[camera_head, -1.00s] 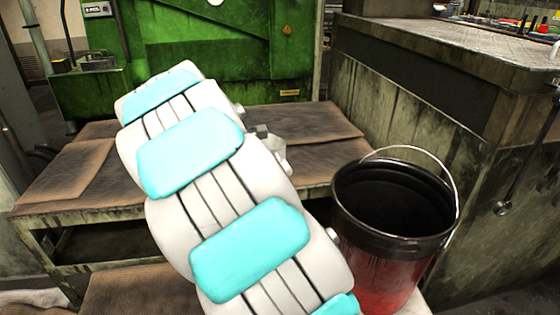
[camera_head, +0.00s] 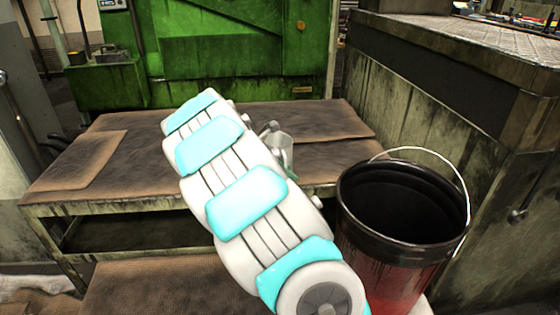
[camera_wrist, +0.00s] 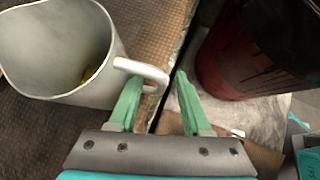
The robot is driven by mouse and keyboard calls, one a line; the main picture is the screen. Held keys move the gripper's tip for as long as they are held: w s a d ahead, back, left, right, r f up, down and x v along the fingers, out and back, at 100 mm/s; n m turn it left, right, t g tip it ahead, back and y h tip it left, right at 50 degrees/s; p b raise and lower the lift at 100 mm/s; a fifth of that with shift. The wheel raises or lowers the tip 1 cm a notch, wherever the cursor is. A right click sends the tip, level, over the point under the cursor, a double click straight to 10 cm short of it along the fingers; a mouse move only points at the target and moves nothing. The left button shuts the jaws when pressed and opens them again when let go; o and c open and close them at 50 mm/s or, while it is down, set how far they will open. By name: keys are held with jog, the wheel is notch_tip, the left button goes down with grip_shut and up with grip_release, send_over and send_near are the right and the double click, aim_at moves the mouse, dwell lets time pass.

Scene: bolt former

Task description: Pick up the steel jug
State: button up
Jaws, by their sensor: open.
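The steel jug (camera_wrist: 60,50) is a grey metal vessel at the upper left of the wrist view, its mouth facing the camera. Its loop handle (camera_wrist: 150,70) sticks out to the right. My gripper (camera_wrist: 158,80) is open, with two green fingers. The left finger is at the handle and overlaps it in the picture; I cannot tell whether they touch. The handle's end reaches into the gap between the fingers, and the right finger stands apart from it. In the head view the jug (camera_head: 283,150) shows on the bench just behind my arm, partly hidden.
The bench (camera_head: 330,120) has brown mats on it. A red and black bucket (camera_head: 400,260) with a wire handle stands at the right, close to my arm; it also shows in the wrist view (camera_wrist: 255,60). A green machine (camera_head: 230,50) is behind the bench.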

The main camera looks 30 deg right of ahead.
jog(key=x, duration=0.3)
jog(key=shift+a, duration=0.1)
grip_shut()
dwell(1.3)
